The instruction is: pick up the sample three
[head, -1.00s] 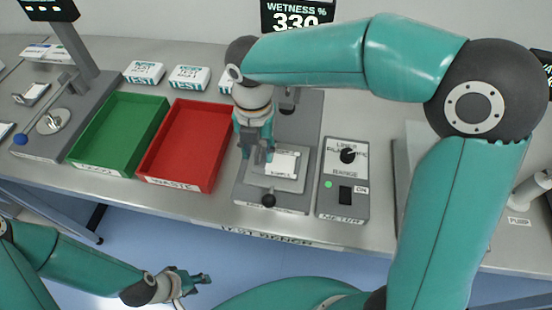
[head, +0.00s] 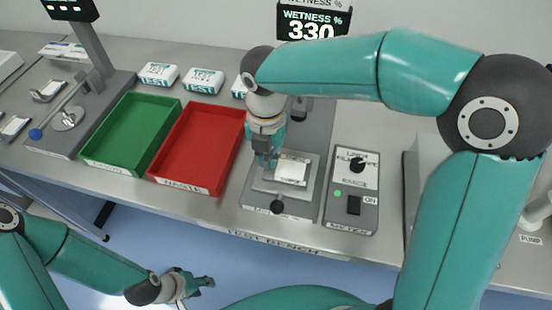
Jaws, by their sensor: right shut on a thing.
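A small white labelled sample (head: 291,170) sits at the grey tester plate on the test bench, seen in the head view; its label is too blurred to read fully. My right gripper (head: 272,160) is over the plate from above and shut on the sample's left edge. Whether the sample is clear of the plate I cannot tell. My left gripper (head: 198,285) hangs low in front of the bench, away from everything; its fingers look apart.
A red tray (head: 197,150) and a green tray (head: 130,132) stand left of the tester. White test packs (head: 203,81) lie behind them. A meter box (head: 352,190) with a knob and switch stands right of the tester. A display (head: 312,24) reads 330.

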